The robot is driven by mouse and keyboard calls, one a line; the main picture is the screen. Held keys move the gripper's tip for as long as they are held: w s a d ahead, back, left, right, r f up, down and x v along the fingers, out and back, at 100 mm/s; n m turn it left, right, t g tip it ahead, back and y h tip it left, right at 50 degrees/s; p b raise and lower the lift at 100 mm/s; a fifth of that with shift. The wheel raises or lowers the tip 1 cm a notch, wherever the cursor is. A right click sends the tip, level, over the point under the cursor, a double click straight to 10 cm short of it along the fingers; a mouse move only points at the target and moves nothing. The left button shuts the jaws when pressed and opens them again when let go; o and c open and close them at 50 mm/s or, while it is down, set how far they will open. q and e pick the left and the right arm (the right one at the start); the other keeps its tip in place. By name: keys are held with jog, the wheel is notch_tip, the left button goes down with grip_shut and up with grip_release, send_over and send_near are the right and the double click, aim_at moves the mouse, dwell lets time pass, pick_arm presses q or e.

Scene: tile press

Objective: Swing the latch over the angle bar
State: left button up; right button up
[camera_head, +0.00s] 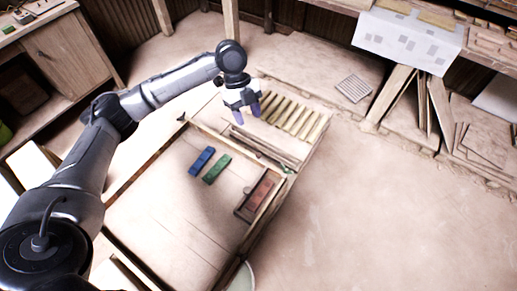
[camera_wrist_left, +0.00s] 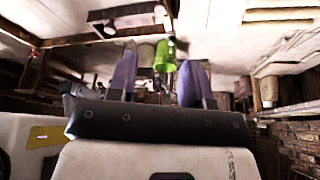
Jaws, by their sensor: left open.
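My left gripper (camera_head: 246,114) is open and empty, with two purple fingers apart above the far edge of the work table (camera_head: 160,215). In the left wrist view its fingers stand either side of a bright green thing (camera_wrist_left: 165,56), which lies beyond them and which I cannot identify. A long thin bar (camera_head: 264,152), perhaps the angle bar, runs along the table's far edge, below and right of the gripper. The latch is too small to make out for certain. My right gripper is not in view.
A blue block (camera_head: 201,160) and a green block (camera_head: 217,168) lie on the table. A reddish tile sits in a wooden frame (camera_head: 245,213) at the right edge. A slatted rack (camera_head: 292,117) adjoins the far side. Open floor (camera_head: 390,215) lies to the right.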

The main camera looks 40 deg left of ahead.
aim_at(258, 154)
pick_arm(q)
jog(key=b+x, duration=0.2)
jog(key=x, duration=1)
jog(key=shift+s+d+f, duration=0.1)
jog(key=shift+d+f, duration=0.1)
jog(key=shift+f, duration=0.45)
